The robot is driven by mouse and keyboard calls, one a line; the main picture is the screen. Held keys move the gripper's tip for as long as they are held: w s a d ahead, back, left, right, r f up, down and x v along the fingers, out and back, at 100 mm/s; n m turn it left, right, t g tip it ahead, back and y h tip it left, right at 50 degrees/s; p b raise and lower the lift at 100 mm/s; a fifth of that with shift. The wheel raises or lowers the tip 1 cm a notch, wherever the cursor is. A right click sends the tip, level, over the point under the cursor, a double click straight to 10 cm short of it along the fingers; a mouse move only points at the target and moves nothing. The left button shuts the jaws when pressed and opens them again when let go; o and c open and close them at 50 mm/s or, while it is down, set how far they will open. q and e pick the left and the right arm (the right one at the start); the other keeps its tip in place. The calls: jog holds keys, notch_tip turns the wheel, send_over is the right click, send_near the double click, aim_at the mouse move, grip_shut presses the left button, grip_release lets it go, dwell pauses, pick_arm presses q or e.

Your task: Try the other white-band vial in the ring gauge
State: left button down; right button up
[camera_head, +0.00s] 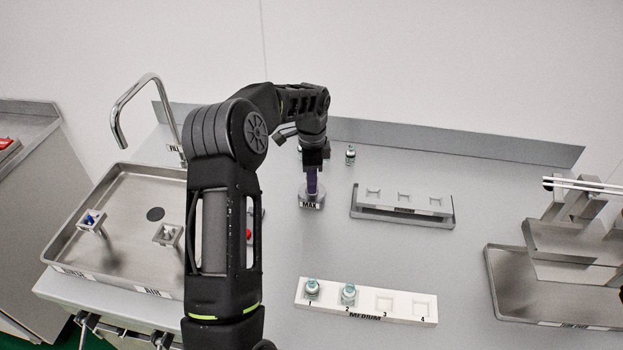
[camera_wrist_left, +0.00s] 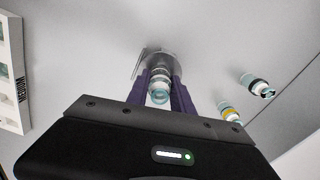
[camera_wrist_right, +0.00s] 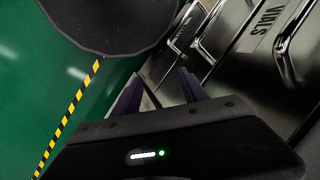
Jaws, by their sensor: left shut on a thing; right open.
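My left gripper (camera_head: 312,188) points down over the ring gauge (camera_head: 311,202), a grey block labelled MAX. In the left wrist view the purple fingers (camera_wrist_left: 163,88) are shut on a clear vial (camera_wrist_left: 158,92), with the gauge (camera_wrist_left: 172,62) just beyond it. A pale band seems to show on the vial; whether it sits inside the ring I cannot tell. Two vials stand in slots 1 (camera_head: 312,288) and 2 (camera_head: 348,293) of the white MEDIUM rack (camera_head: 400,318). My right gripper (camera_wrist_right: 163,88) is open and empty, seen only in its wrist view.
A dark-banded vial (camera_head: 350,155) stands behind the gauge; the left wrist view also shows a yellow-banded vial (camera_wrist_left: 228,111). An empty rack in a grey tray (camera_head: 402,217) lies right of the gauge. A sink tray (camera_head: 125,185) is left, a metal stand (camera_head: 570,245) right.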

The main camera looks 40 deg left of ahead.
pick_arm(q)
jog(key=shift+f, duration=0.5)
jog(key=c, duration=1)
grip_release()
jog(key=shift+c, duration=0.2)
jog(key=shift+r+b, duration=0.1)
jog(key=shift+b, duration=0.2)
notch_tip(320, 180, up, 7)
jog(key=shift+f+b, duration=0.15)
jog(key=shift+b, duration=0.6)
jog(key=shift+r, duration=0.5)
